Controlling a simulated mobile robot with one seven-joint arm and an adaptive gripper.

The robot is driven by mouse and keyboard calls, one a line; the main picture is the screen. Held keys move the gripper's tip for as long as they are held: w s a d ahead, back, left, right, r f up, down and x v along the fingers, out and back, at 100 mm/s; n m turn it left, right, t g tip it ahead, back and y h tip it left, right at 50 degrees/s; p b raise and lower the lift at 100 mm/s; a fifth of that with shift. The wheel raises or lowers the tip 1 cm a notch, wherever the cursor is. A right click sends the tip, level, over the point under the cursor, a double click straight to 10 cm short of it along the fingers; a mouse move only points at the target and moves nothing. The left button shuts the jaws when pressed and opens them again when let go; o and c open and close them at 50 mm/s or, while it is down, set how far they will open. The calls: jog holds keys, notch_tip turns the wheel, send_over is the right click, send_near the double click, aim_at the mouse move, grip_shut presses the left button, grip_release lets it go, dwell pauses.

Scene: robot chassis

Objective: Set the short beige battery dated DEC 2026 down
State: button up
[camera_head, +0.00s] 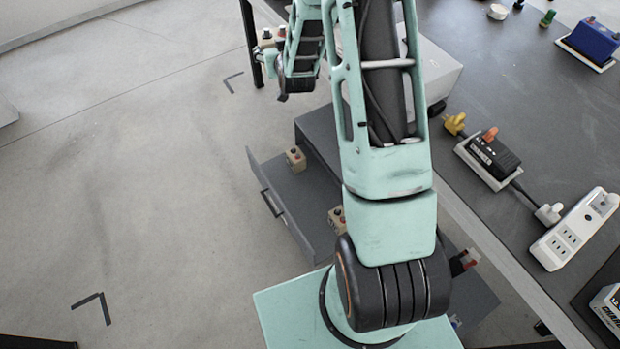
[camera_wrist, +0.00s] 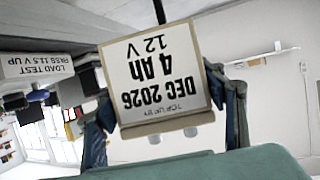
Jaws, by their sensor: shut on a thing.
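The short beige battery (camera_wrist: 165,85) fills the middle of the wrist view. Its label reads DEC 2026, 4 Ah, 12 V and appears upside down there. The fingers of my gripper (camera_wrist: 166,108) are at its two sides, shut on it. In the head view my gripper (camera_head: 272,60) is at the top, left of the upper arm, and the held battery (camera_head: 267,41) shows small and partly hidden beside a dark post. I cannot tell from these views whether the battery touches any surface.
An open grey drawer (camera_head: 285,190) holds a beige battery (camera_head: 296,158) and another beige battery (camera_head: 336,217). The dark bench (camera_head: 510,90) carries a black charger (camera_head: 494,157), a white power strip (camera_head: 574,228) and a blue unit (camera_head: 593,40). A LOAD TEST sign (camera_wrist: 38,66) shows at left.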

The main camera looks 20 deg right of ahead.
jog(key=w+d+f+b, duration=0.1)
jog(key=d+f+b, duration=0.15)
jog(key=f, duration=0.65)
jog(key=w+d+f+b, duration=0.1)
jog(key=f+b, duration=0.3)
jog(key=f, duration=0.4)
jog(key=m+h+b, duration=0.1)
jog(key=b, duration=1.7)
send_over(310, 197)
notch_tip(310, 197, down, 49)
jog(key=shift+w+f+b, duration=0.2)
jog(key=shift+f+b, duration=0.9)
jog(key=shift+f, duration=0.95)
jog(key=shift+f, duration=0.65)
jog(key=o, duration=2.1)
jog(key=shift+s+f, duration=0.15)
jog(key=shift+c, duration=0.2)
